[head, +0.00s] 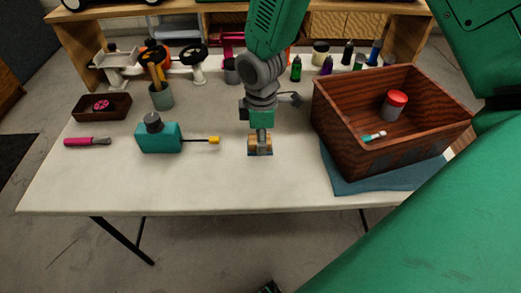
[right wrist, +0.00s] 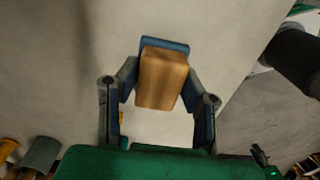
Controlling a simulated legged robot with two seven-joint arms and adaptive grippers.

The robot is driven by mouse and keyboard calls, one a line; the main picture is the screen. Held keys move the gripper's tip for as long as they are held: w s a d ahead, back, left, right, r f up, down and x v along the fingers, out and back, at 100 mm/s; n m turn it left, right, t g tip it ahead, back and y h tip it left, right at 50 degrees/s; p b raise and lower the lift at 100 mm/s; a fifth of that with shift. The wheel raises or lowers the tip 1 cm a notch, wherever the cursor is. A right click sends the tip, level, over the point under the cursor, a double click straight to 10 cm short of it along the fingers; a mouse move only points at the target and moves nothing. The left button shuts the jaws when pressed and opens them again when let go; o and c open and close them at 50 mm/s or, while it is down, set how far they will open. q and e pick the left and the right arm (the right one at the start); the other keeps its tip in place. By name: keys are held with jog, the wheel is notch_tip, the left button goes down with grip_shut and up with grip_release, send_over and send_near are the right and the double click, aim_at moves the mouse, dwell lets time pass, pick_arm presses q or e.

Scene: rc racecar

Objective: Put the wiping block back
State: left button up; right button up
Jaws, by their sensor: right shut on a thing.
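The wiping block (head: 260,150) is a small wooden block with a blue pad. My right gripper (head: 260,135) points down over the middle of the table and is shut on it. The right wrist view shows the block's tan wooden face (right wrist: 163,78) between both fingers, with a blue edge behind it. The block is at or just above the white tabletop; I cannot tell if it touches. My left gripper is not in view.
A wooden box (head: 335,135) stands at the right on a blue cloth (head: 345,182), holding a red-capped jar (head: 394,105) and a small teal-and-white item (head: 374,136). A teal oil can (head: 160,138) stands left. A small dark tray (head: 118,107) and pink-handled tool (head: 88,141) lie further left. The front middle is clear.

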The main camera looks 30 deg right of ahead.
jog(key=f, duration=0.4)
jog(key=shift+d+b, duration=0.35)
jog(key=shift+d, duration=0.05)
jog(key=shift+f, duration=0.1)
jog(key=shift+c, duration=0.4)
jog(key=shift+a, duration=0.15)
jog(key=o, duration=1.1)
jog(key=shift+a, duration=0.1)
